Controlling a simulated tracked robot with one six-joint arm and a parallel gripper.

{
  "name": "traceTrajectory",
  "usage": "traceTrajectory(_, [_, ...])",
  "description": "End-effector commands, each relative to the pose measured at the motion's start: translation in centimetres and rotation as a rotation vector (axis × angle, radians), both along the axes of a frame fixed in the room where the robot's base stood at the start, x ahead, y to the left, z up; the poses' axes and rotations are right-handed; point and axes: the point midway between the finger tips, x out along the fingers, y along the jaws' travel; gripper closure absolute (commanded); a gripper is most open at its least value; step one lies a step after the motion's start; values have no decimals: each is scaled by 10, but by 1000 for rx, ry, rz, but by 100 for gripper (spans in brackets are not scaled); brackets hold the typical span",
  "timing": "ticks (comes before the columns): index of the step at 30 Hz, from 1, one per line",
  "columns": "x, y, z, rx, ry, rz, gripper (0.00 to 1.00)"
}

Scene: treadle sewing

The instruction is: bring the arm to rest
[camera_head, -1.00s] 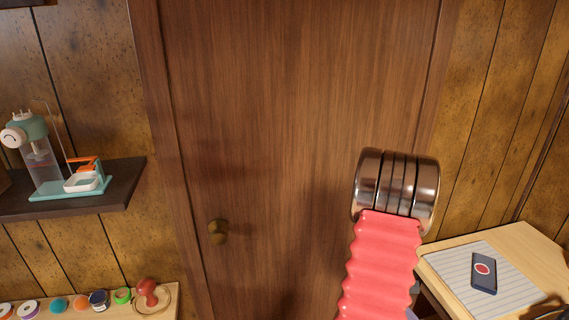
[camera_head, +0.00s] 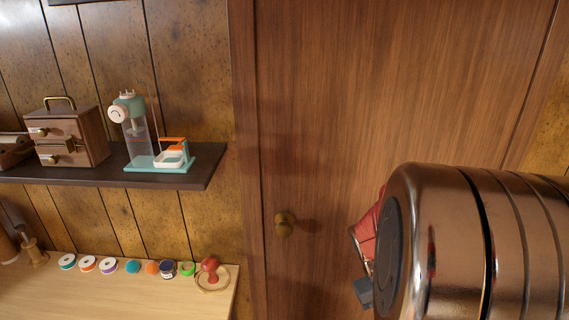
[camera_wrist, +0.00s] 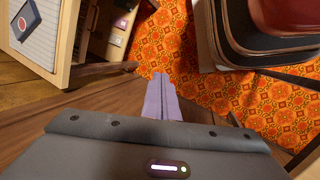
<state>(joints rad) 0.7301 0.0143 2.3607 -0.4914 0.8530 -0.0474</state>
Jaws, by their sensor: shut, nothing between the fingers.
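My arm fills the lower right of the head view, with a large metal joint close to the camera. A red part and a small grey block show behind that joint; I cannot tell whether the block belongs to my gripper. In the wrist view my gripper (camera_wrist: 162,95) has its two pale fingers together, with nothing between them. The fingers point out over the floor, apart from the furniture. In the head view the joint hides part of the wooden door (camera_head: 390,110).
A dark shelf (camera_head: 205,178) on the left holds a wooden drawer box (camera_head: 70,135) and a teal dispenser (camera_head: 137,130). The wrist view shows a desk (camera_wrist: 75,50), patterned orange carpet (camera_wrist: 165,42) and dark rounded furniture (camera_wrist: 235,40).

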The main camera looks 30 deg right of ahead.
Motion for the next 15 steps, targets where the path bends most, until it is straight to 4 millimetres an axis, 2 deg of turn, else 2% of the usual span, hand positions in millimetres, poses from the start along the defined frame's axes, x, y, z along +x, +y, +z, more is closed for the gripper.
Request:
traceTrajectory(6, [30, 50, 26, 17, -127, -11, 100])
traceTrajectory(15, [61, 120, 60, 67, -292, 10, 100])
